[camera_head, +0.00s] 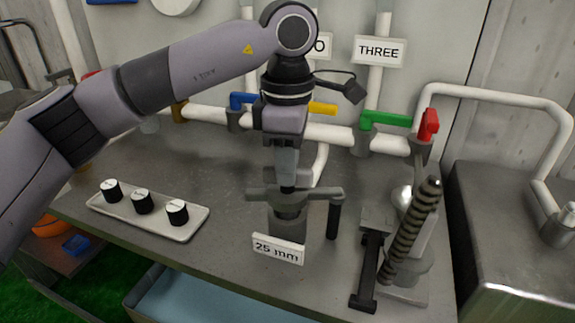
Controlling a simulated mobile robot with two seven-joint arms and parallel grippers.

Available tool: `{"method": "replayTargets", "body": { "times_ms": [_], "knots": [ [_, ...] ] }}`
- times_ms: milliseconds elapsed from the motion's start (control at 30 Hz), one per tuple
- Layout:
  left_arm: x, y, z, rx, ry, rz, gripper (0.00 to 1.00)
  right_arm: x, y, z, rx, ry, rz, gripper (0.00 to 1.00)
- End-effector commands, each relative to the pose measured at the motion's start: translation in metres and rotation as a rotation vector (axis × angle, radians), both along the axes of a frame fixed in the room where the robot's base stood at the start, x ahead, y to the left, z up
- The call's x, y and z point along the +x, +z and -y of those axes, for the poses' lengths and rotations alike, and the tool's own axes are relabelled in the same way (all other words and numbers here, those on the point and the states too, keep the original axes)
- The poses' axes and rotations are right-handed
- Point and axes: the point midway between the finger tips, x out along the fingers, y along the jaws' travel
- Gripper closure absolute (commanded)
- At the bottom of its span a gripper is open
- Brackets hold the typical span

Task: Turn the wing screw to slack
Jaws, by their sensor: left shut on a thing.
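The wing screw appears to be the grey crossbar piece (318,194) on top of a short round grey post (289,224). A white label (278,249) reading "25 mm" is in front of the post. A dark upright rod (333,220) hangs below the crossbar's right end. My left gripper (288,184) comes down from above, pointing straight down, and is shut on the middle of the crossbar. Its fingertips partly hide the screw's centre, so the screw's exact turn angle is hard to tell. My right gripper is not in view.
A white tray (100,206) with three black knobs lies left on the grey bench. White pipes with coloured valve handles, green (388,119) and red (429,124), run behind.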

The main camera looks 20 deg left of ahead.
Motion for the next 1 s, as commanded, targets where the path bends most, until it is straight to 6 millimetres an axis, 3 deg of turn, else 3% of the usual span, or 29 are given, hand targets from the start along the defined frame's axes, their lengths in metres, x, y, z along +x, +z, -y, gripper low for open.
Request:
{"method": "replayTargets", "body": {
  "times_ms": [1000],
  "knots": [
    [0.0,0.001,0.0,-0.001,0.912,0.002,1.0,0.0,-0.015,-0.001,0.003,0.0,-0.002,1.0]
  ]
}}
